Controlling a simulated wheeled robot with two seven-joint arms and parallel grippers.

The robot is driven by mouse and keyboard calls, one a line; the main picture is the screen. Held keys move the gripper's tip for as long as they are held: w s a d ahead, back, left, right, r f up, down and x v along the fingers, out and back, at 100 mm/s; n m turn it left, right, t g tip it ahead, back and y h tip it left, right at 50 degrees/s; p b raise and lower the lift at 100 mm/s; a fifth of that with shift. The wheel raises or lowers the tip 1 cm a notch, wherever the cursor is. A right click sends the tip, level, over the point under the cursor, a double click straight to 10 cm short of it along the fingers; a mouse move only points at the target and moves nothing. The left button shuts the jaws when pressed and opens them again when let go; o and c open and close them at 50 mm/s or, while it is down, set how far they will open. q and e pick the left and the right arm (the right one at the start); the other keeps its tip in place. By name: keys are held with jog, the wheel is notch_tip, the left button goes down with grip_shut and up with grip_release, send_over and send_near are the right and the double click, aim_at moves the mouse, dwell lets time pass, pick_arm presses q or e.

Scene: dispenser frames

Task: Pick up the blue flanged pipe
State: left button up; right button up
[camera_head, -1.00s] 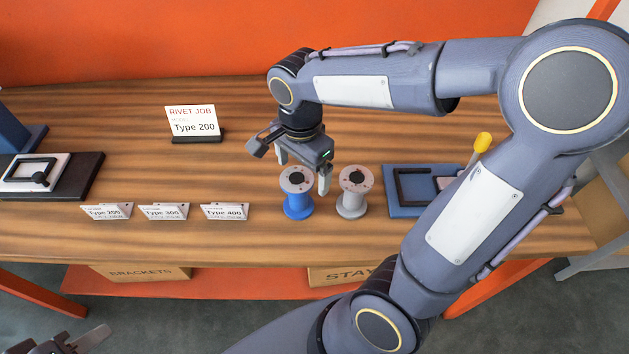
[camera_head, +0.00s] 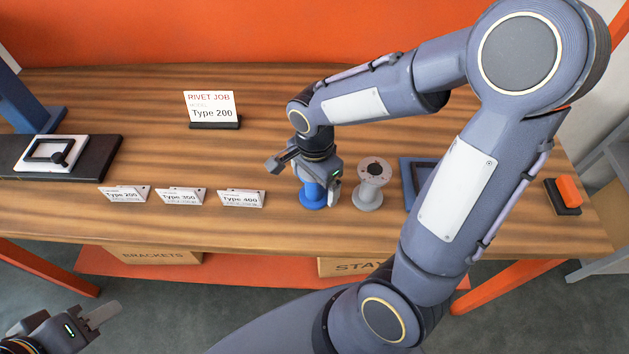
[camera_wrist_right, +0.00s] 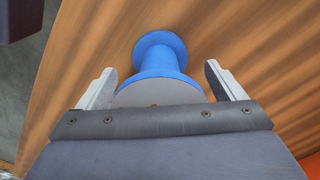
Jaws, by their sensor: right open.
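The blue flanged pipe (camera_head: 318,193) stands upright on the wooden table in the head view, its top hidden by my right gripper. In the right wrist view the blue flanged pipe (camera_wrist_right: 160,58) shows its blue flanges and a grey end face close to the gripper. My right gripper (camera_head: 311,185) is right over the pipe. In the right wrist view its fingers (camera_wrist_right: 160,85) are open, one on either side of the pipe with gaps. My left gripper (camera_head: 95,325) is at the lower left, away from the table; its finger opening is not clear.
A grey flanged pipe (camera_head: 371,184) stands just right of the blue one. Type cards (camera_head: 181,197) stand to the left, with a Rivet Job sign (camera_head: 212,109) behind. A blue tray (camera_head: 411,175) is partly behind my right arm.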

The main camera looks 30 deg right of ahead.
jog(key=shift+c, duration=0.3)
jog(key=c, duration=1.4)
jog(key=shift+r, duration=0.15)
